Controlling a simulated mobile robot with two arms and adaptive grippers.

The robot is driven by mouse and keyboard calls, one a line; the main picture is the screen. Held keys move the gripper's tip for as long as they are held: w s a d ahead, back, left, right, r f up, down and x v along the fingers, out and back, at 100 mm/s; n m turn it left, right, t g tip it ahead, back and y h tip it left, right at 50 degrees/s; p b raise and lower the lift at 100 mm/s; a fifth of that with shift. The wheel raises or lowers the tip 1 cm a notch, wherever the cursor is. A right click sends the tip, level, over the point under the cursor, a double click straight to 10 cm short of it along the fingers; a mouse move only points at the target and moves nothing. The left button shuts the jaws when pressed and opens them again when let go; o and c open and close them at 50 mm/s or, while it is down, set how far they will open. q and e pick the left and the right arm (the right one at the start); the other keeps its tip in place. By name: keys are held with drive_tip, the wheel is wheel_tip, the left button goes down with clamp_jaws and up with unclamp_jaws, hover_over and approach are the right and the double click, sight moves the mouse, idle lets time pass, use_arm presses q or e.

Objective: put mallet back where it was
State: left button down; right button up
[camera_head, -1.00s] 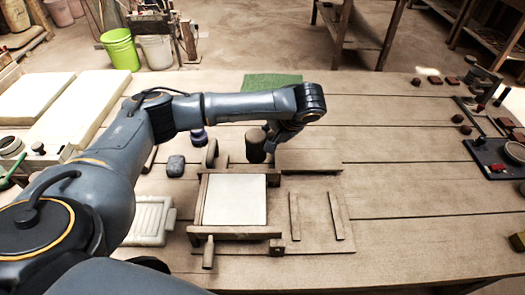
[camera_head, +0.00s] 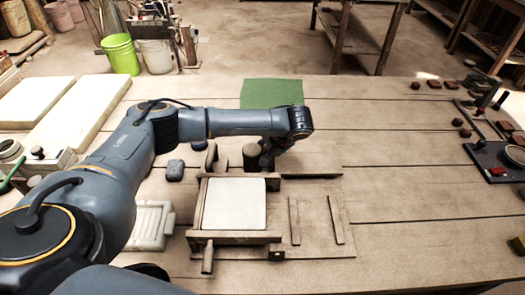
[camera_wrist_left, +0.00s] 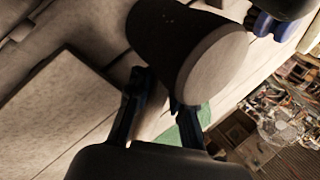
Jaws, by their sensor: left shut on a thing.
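The mallet has a dark brown cylindrical head (camera_head: 250,155), seen just behind the wooden tile press (camera_head: 234,238). My left gripper (camera_head: 266,161) is beside the head, at its right. In the left wrist view the mallet's head (camera_wrist_left: 185,48) is large, with a paler round end face, and lies just beyond the fingertips. The left gripper's two fingers (camera_wrist_left: 155,100) are shut on the mallet's handle, which is mostly hidden between them. I cannot tell whether the mallet touches the table. My right gripper is not in view.
A green mat (camera_head: 272,93) lies behind my left arm. A pale slab lies in the press frame, with a grey block (camera_head: 175,170) and a white mould (camera_head: 153,225) to its left. A dark board with tools (camera_head: 492,155) is at the far right. The table's right middle is clear.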

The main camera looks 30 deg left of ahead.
use_arm(q)
drive_tip(key=shift+f, duration=0.25)
drive_tip(key=c, duration=1.2)
unclamp_jaws()
drive_tip(key=shift+r, duration=0.2)
drive_tip(key=v, duration=1.2)
drive_tip(key=shift+r, duration=0.2)
